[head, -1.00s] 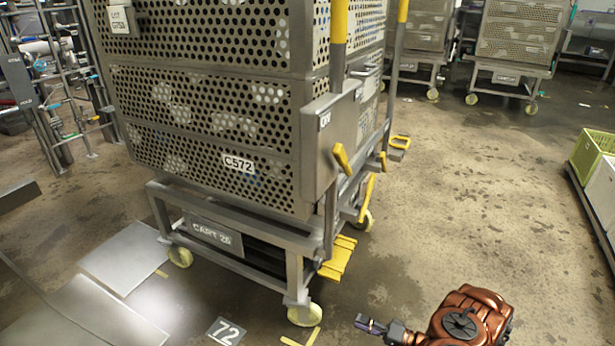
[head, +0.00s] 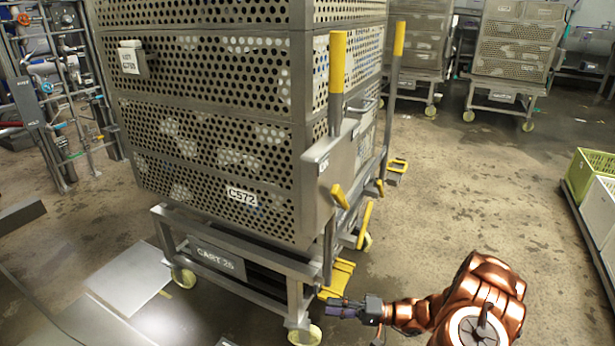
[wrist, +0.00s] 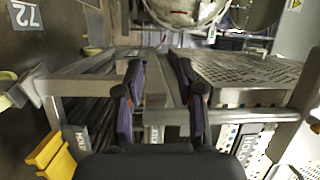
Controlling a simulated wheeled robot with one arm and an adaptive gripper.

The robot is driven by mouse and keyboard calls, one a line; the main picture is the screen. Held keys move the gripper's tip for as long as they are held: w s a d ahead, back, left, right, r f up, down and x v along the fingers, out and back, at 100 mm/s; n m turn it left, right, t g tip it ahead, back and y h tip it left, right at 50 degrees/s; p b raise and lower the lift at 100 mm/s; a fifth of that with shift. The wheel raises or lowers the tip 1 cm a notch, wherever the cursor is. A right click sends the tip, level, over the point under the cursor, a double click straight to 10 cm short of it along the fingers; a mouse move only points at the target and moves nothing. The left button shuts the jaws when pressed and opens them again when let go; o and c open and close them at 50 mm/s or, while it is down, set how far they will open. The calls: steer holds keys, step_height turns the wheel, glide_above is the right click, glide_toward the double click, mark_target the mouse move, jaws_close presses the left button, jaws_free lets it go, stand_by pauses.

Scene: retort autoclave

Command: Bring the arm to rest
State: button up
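My arm reaches in from the lower right of the head view, its copper-coloured links bent. My gripper (head: 340,306) is near the front right wheel and yellow pedal of the cart (head: 215,262); I cannot tell whether it touches the cart. In the wrist view, my gripper (wrist: 159,72) has its two dark fingers apart, with no object seen held between them. Cart frame bars show beyond the fingers.
The cart carries perforated crates (head: 215,160) and has an upright yellow handle (head: 337,70). A yellow pedal (head: 338,278) juts out low. More loaded carts (head: 512,60) stand behind. A green crate (head: 590,170) is at right. Open floor (head: 480,170) lies between.

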steer(key=s+a+r+n+g+h+p, duration=0.1)
steer(key=s+a+r+g+h+p, duration=0.15)
steer(key=s+r+p, duration=0.65)
steer(key=s+a+r+n+g+h+p, duration=0.1)
steer(key=s+a+r+n+g+h, duration=0.15)
steer(key=r, duration=1.25)
steer(key=s+a+r+n+g+h+p, duration=0.15)
steer(key=s+r+g+p, duration=0.35)
steer(key=r, duration=0.6)
steer(key=s+d+r+m+t+h+p, duration=0.2)
steer(key=s+d+r+t+h+p, duration=0.1)
steer(key=s+d+r+h+p, duration=0.3)
steer(key=s+d+r+m+t+h+p, duration=0.2)
steer(key=s+d+r+h+p, duration=0.4)
steer(key=s+d+r+p, duration=0.5)
steer(key=s+r+t+p, duration=0.1)
steer(key=s+r, duration=0.2)
steer(key=r, duration=0.2)
steer(key=shift+s+r+m, duration=0.15)
steer(key=shift+r+m, duration=0.1)
steer(key=shift+m, duration=0.15)
